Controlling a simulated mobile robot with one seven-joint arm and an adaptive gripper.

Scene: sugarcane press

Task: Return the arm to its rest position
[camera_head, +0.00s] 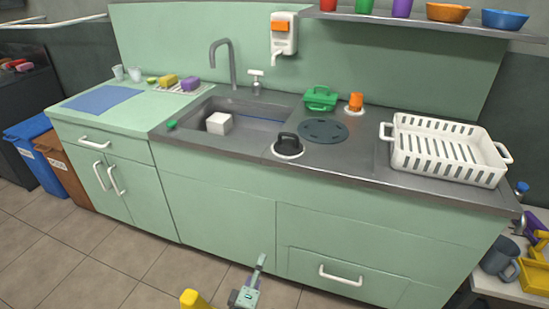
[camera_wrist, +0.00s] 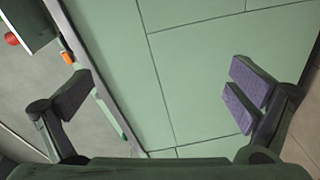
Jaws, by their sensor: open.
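My gripper (camera_wrist: 160,95) shows in the wrist view with its two dark fingers wide apart, one at the left and one at the right. Nothing is between them. The gripper faces the plain green cabinet front (camera_wrist: 195,60), and no loose object is near the fingertips. In the head view, only a small grey-green part and a yellow part show at the bottom edge, in front of the cabinet (camera_head: 225,205). I cannot tell the finger state there. Most of my arm is out of view.
The counter holds a sink (camera_head: 245,108) with a white block (camera_head: 218,123), a black-handled item (camera_head: 288,145), a green press-like item (camera_head: 320,97) and a white rack (camera_head: 445,150). Blue (camera_head: 35,150) and brown bins (camera_head: 65,170) stand left. A side table (camera_head: 510,285) stands right. Front floor is clear.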

